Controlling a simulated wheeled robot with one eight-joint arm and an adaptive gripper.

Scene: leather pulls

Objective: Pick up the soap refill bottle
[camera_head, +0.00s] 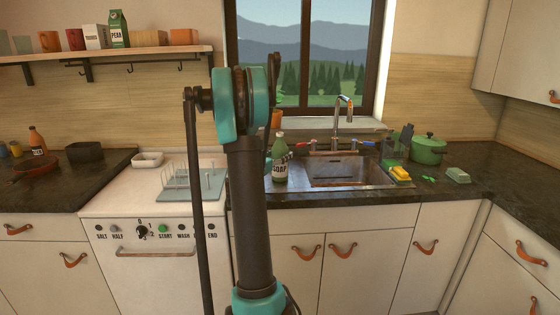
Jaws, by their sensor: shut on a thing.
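The soap refill bottle (280,162) is green with a pale label reading SOAP. It is upright at the left side of the sink, just right of my arm's thick dark link. My gripper (268,164) is mostly hidden behind that link; only a small bluish part shows against the bottle's left side. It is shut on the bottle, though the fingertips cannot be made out. Whether the bottle's base touches the counter cannot be told.
The sink (345,170) with its faucet (345,104) lies right of the bottle. Farther right are a yellow sponge (400,173) and a green pot (428,150). A dish rack (192,185) stands left of my arm. The right counter is mostly clear.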

